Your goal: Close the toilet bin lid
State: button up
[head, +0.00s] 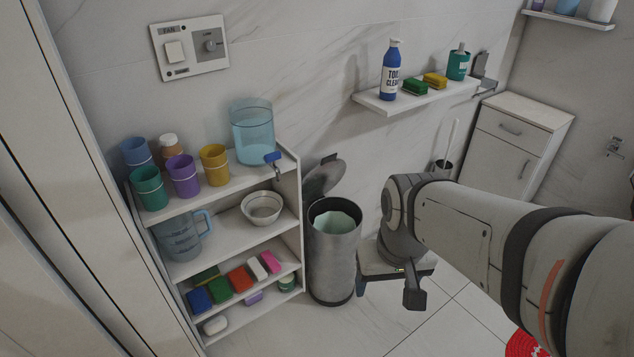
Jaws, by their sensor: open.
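The toilet bin (332,265) is a grey metal cylinder standing on the floor just right of the shelf unit, with a pale green liner (338,222) inside. Its dark round lid (322,178) is open, tilted up at the back of the rim near the wall. My gripper (388,296) is to the right of the bin and points down, with its fingers apart and nothing visible between them. It appears clear of the bin and the lid. The lid's hinge is hard to make out.
The white shelf unit (299,215) with cups, a bowl and sponges stands close on the bin's left. A wall shelf (420,97) with bottles and sponges is above right. A white cabinet (520,145) and a toilet brush (446,160) stand behind my arm.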

aim_at(320, 180)
jog(key=z, duration=0.4)
jog(key=i, duration=1.35)
jog(key=u, duration=0.3)
